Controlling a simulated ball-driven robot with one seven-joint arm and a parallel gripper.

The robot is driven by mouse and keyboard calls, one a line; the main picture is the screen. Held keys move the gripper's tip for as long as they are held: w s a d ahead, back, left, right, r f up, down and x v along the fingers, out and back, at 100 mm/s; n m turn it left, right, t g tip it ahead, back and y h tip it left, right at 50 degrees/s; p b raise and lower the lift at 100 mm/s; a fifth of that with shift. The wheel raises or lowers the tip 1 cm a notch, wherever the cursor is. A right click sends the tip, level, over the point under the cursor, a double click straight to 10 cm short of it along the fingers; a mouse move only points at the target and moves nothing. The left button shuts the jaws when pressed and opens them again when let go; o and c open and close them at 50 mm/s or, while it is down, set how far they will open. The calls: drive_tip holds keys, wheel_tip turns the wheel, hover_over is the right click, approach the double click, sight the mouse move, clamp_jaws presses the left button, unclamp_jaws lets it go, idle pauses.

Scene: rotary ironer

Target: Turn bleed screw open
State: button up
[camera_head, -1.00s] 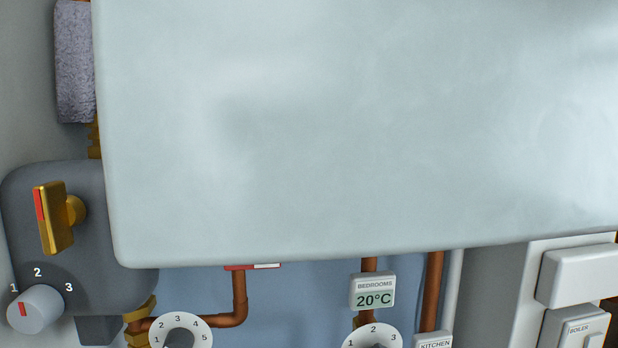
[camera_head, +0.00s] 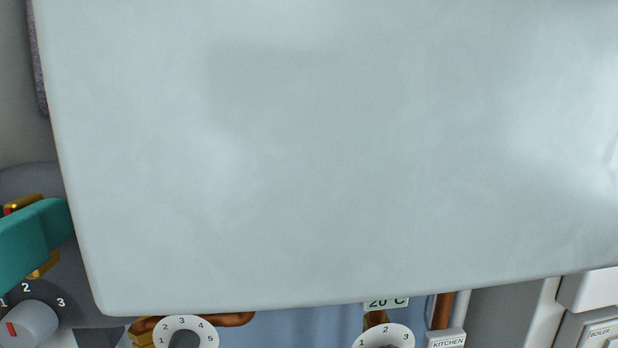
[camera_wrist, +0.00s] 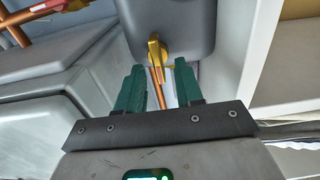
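The brass handle, seemingly the bleed screw (camera_head: 42,268), stands on the dark grey housing at the left edge of the head view. A teal finger of my gripper (camera_head: 35,240) crosses in front of its middle, so only its top and lower end show there. In the wrist view the handle (camera_wrist: 155,50) is a narrow golden bar, roughly upright, with the two teal fingertips of my gripper (camera_wrist: 158,66) on either side. The fingers are open, with gaps visible beside the handle. I cannot tell how far the handle lies between them in depth.
A numbered grey knob (camera_head: 28,325) sits just below the handle. Dials (camera_head: 185,335) and copper pipes line the bottom of the head view. A large pale surface close to the camera hides most of that view. In the wrist view a white wall (camera_wrist: 245,60) stands right of the housing.

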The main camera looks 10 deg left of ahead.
drive_tip(key=shift+w+a, duration=0.1)
drive_tip(key=shift+w, duration=0.3)
clamp_jaws()
drive_tip(key=shift+f+b, duration=0.1)
drive_tip(key=shift+b, duration=0.3)
drive_tip(key=m+b, duration=0.4)
drive_tip(key=m, duration=0.2)
drive_tip(key=d+m+b, duration=0.1)
drive_tip(key=m+b, duration=0.4)
drive_tip(key=m, duration=0.1)
drive_tip(key=f+m+b, duration=0.1)
drive_tip(key=m+b, duration=0.3)
drive_tip(key=m, duration=0.1)
drive_tip(key=shift+w+d+f+m, duration=0.1)
drive_tip(key=shift+w+d+m, duration=0.1)
drive_tip(key=shift+m, duration=0.2)
